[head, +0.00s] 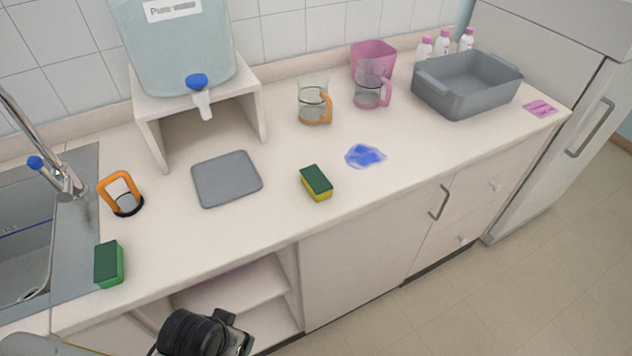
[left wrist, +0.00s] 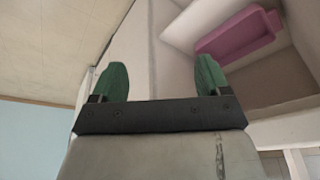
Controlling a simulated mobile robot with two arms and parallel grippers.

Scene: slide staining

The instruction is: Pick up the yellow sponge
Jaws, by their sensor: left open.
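The yellow sponge (head: 318,194) with a dark green top lies on the countertop near its front edge, in the middle of the head view. A green sponge (head: 109,264) lies at the left, beside the sink. My left gripper (left wrist: 161,78) is open and empty in the left wrist view, its two green fingertips apart. In the head view, part of my left arm shows at the bottom, below the counter's front edge and away from the yellow sponge. My right gripper is in neither view.
A grey mat (head: 227,180) lies left of the yellow sponge, and a blue spill (head: 365,156) lies to its right. Cups with orange (head: 314,100) and pink handles (head: 371,86) stand behind. A grey basin (head: 467,87) is at the right. Open shelves hold a pink tray (left wrist: 240,36).

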